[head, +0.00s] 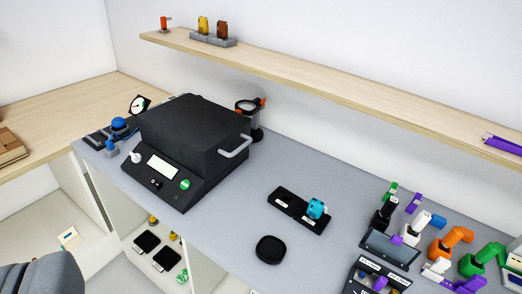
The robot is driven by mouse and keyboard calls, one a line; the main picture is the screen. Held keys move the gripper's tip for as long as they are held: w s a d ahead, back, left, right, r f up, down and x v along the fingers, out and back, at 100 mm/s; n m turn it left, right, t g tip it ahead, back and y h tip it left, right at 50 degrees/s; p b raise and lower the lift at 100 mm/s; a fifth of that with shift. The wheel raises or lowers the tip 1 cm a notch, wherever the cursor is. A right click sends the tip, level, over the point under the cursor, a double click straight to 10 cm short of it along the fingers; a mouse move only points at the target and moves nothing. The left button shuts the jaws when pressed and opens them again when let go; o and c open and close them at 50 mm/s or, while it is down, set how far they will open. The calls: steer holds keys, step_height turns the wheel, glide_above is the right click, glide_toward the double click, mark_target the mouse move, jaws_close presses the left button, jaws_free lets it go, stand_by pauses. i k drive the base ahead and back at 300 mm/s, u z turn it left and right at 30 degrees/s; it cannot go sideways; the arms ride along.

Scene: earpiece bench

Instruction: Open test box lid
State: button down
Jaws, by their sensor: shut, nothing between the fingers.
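The black test box (172,171) stands on the grey bench at left of centre in the head view. Its black lid (195,118) is down on the box and looks closed. A light grey bar handle (236,147) sticks out from the lid's right side. The sloped front panel has a white display (162,167), a green button (185,184) and a pale knob (135,157). I cannot make out my gripper in this view, and nothing is seen touching the box or the handle.
A black stand with a ring (252,112) is close behind the handle. A black tray with a blue piece (317,209) and a round black dish (270,249) lie to the right. A wooden shelf (330,83) runs above. Bare bench lies right of the box.

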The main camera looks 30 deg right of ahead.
mark_target(204, 136)
steer(key=k, duration=0.3)
steer(key=z, duration=0.55)
steer(key=i, duration=0.5)
steer(key=u, duration=0.05)
steer(key=k, duration=1.3)
steer(key=u, duration=0.45)
steer(key=i, duration=1.7)
steer(key=z, duration=0.2)
